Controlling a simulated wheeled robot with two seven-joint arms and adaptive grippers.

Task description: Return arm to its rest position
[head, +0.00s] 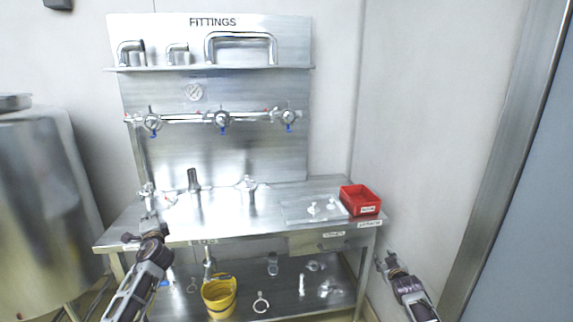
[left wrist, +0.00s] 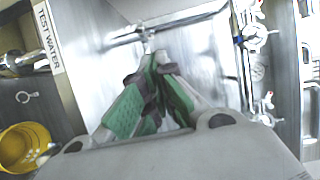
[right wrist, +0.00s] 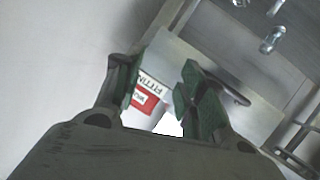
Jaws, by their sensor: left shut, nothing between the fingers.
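My left gripper (head: 150,217) is over the left front part of the steel bench (head: 215,228), near small metal fittings. In the left wrist view its green-padded fingers (left wrist: 155,62) meet at the tips with nothing between them. Whether it touches the bench or a fitting, I cannot tell. My right gripper (head: 386,261) is low, to the right of the bench's front right corner.
A red bin (head: 360,200) stands at the bench's right end beside a clear tray (head: 296,214). A yellow bucket (head: 219,298) and several fittings are on the lower shelf. Pipes with valves (head: 221,120) run along the back panel. A steel tank (head: 40,200) stands at left.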

